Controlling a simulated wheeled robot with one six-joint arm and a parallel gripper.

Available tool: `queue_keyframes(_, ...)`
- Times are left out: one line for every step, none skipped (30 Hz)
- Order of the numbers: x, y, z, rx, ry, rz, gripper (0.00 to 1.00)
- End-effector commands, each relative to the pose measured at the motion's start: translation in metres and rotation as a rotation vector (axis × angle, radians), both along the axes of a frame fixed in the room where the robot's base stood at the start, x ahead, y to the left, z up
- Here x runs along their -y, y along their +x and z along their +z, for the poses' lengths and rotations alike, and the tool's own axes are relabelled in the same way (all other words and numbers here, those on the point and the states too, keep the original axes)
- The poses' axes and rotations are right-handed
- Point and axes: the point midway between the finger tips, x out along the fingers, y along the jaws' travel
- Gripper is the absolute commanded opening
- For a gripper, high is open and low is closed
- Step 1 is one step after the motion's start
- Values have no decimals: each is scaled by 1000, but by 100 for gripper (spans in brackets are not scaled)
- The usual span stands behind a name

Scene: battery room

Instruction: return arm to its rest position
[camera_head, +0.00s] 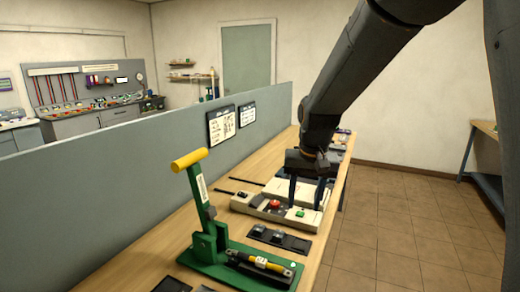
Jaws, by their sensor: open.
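My arm reaches down from the upper right. My gripper (307,205) points down with two dark fingers apart and nothing seen between them. It is over a pale control box (252,208) with a red button (275,204) and a green button (299,213) on the bench. The fingertips are close to the right part of the box, near the green button. I cannot tell whether they touch it.
A green press with a yellow handle (189,160) stands nearer on the wooden bench (165,255). A dark tray (280,239) lies between press and box. A grey partition (150,165) runs along the bench's left. Tiled floor (390,240) is open at right.

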Motion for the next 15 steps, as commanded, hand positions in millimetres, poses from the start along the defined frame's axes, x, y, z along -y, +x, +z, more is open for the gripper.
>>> queue_keyframes(13, -21, -8, 4, -6, 9, 45)
queue_keyframes(19, -32, -13, 8, -10, 17, 45)
queue_keyframes(27, -46, -20, 13, -15, 28, 45)
queue_keyframes(32, -56, -24, 17, -18, 37, 45)
queue_keyframes(37, -66, -28, 19, -22, 43, 45)
queue_keyframes(42, -79, -33, 23, -26, 53, 45)
queue_keyframes(46, -88, -37, 26, -28, 59, 45)
queue_keyframes(49, -96, -41, 29, -32, 65, 45)
queue_keyframes(53, -107, -45, 31, -36, 73, 45)
queue_keyframes(56, -114, -48, 34, -38, 78, 45)
queue_keyframes(59, -122, -51, 36, -40, 84, 45)
queue_keyframes(62, -131, -55, 39, -44, 89, 45)
queue_keyframes(64, -139, -57, 40, -46, 95, 45)
queue_keyframes(67, -146, -60, 42, -48, 100, 45)
queue_keyframes(69, -155, -63, 44, -51, 105, 45)
